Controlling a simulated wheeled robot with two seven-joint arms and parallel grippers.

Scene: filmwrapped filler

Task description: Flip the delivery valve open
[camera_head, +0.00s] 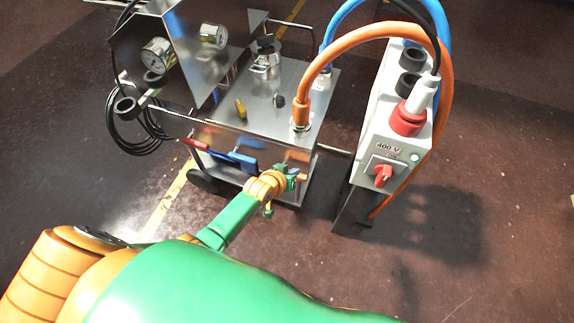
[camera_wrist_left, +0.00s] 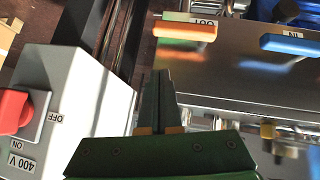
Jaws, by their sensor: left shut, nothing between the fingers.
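The left gripper (camera_head: 297,179) is in front of the right front corner of the steel machine (camera_head: 262,140). In the left wrist view its two dark fingers (camera_wrist_left: 163,78) are together with nothing between them. Ahead of them on the machine's front is an orange lever (camera_wrist_left: 184,31) beside a label reading OUT. A gap shows between the fingertips and this lever. A blue lever (camera_wrist_left: 290,45) labelled IN is to its right. The head view also shows a blue lever (camera_head: 242,161) left of the gripper. The gripper partly covers the OUT side there. My right gripper is out of view.
A grey 400 V power box (camera_head: 391,150) with a red switch (camera_head: 383,176) stands right of the machine. An orange hose (camera_head: 330,48) arches between them. Two gauges (camera_head: 158,54) sit at the machine's back left. Floor right of the box is clear.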

